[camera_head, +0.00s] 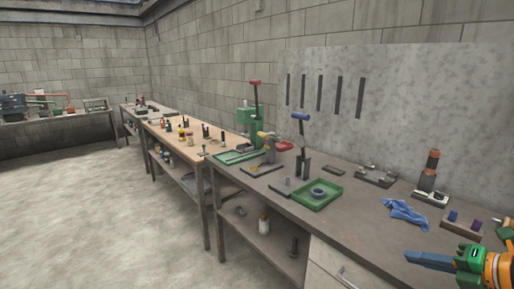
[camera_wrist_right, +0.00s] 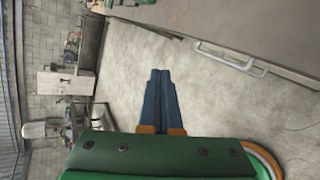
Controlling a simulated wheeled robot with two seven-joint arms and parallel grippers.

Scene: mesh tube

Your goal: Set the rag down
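The rag is a crumpled blue cloth (camera_head: 404,213) lying on the grey workbench top (camera_head: 352,222) in the head view. My right gripper (camera_head: 408,256) is at the lower right, nearer the camera than the rag and apart from it. Its blue fingers point left. In the right wrist view the two fingers (camera_wrist_right: 160,72) lie side by side against each other with nothing visible between them. The rag does not show in the wrist view. My left gripper is not in view.
A green tray (camera_head: 328,201) with a round part stands left of the rag. A dark part with an orange top (camera_head: 431,174) and a block with blue and purple pieces (camera_head: 463,224) stand right of it. A green press (camera_head: 246,122) is farther back. Bare bench lies between tray and rag.

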